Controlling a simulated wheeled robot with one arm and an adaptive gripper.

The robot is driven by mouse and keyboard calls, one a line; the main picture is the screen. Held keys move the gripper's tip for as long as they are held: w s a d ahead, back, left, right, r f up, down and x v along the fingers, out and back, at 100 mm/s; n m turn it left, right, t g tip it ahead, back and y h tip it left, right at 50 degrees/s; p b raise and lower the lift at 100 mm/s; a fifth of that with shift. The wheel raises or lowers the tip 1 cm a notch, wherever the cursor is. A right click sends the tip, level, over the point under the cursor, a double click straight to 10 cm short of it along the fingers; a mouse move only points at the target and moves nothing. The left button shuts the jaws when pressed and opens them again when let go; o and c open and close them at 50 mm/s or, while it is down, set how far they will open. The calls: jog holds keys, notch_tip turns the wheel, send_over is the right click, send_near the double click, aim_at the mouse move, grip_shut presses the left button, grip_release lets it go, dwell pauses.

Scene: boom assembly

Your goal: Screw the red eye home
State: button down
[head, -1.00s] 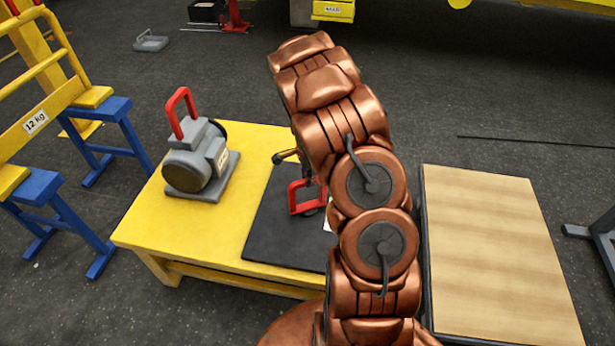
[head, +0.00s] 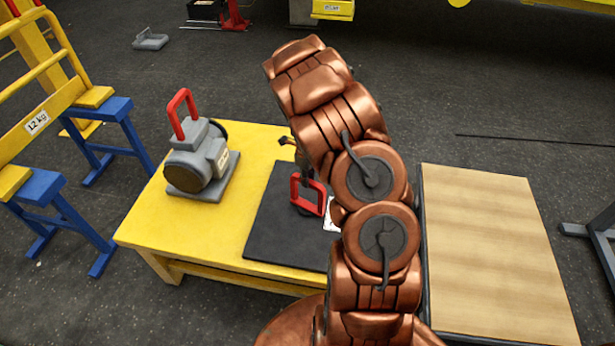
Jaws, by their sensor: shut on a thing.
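A red eye (head: 322,198), a squarish loop, stands over the black mat (head: 270,235) on the yellow table. My gripper (head: 307,178) is above it, mostly hidden behind my copper arm, and is shut on the top of this eye. A dark round part shows at the foot of the eye, but I cannot tell how deep the eye sits in it. A second red eye (head: 182,112) stands upright on a grey motor-like block (head: 197,160) at the table's left.
The yellow table (head: 225,245) has bare room between the grey block and the mat. A wood-topped table (head: 495,260) stands to the right. Blue trestles (head: 120,125) with a yellow frame stand at the left. A white label (head: 331,217) lies by the eye.

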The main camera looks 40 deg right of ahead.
jog(key=m+p, duration=0.1)
jog(key=m, duration=0.5)
jog(key=shift+r+m, duration=0.15)
jog(key=shift+m, duration=0.15)
jog(key=m, duration=0.5)
jog(key=shift+m, duration=0.3)
jog(key=c, duration=1)
grip_release()
jog(key=shift+c, duration=0.2)
notch_tip(320, 180, up, 12)
